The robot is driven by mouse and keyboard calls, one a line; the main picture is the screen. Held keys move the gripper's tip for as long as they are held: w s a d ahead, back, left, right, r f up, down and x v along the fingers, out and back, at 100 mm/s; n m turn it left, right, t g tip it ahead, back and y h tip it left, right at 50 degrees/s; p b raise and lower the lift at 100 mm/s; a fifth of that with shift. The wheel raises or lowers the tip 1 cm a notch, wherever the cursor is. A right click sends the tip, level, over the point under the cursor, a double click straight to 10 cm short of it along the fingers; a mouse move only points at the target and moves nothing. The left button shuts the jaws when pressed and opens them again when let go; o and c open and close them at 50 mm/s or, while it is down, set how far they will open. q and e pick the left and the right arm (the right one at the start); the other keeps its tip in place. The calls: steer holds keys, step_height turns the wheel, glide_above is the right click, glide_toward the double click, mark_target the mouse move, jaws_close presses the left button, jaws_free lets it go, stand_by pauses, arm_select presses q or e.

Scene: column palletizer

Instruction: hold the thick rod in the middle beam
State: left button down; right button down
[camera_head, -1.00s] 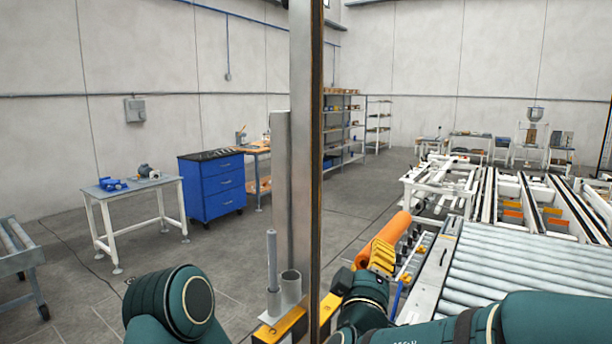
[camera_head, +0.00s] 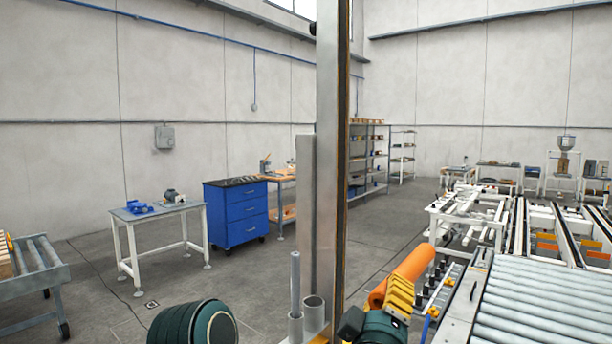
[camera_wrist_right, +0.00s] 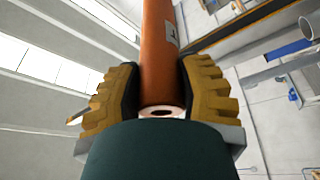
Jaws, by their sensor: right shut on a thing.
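The thick rod is an orange cylinder (camera_head: 405,272) at the right of the head view, tilted up and to the right. My right gripper (camera_head: 398,298), with yellow ribbed fingers, is shut on it. In the right wrist view the orange rod (camera_wrist_right: 161,55) runs between the two fingers of my right gripper (camera_wrist_right: 160,92), and its ring-shaped near end shows. A pale label is on its side. Which part is the middle beam I cannot tell. My left gripper is not in view.
A thin grey rod (camera_head: 295,280) stands in a holder beside an empty cup (camera_head: 314,314), near the tall metal column (camera_head: 328,170). A roller conveyor (camera_head: 530,305) lies right. A blue drawer cabinet (camera_head: 236,215) and small table (camera_head: 155,213) stand left, with open floor around them.

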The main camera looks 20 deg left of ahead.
steer(key=s+a+b, duration=0.2)
steer(key=s, duration=0.6)
steer(key=s+a+b, duration=0.3)
steer(key=s, duration=0.5)
steer(key=shift+w, duration=0.15)
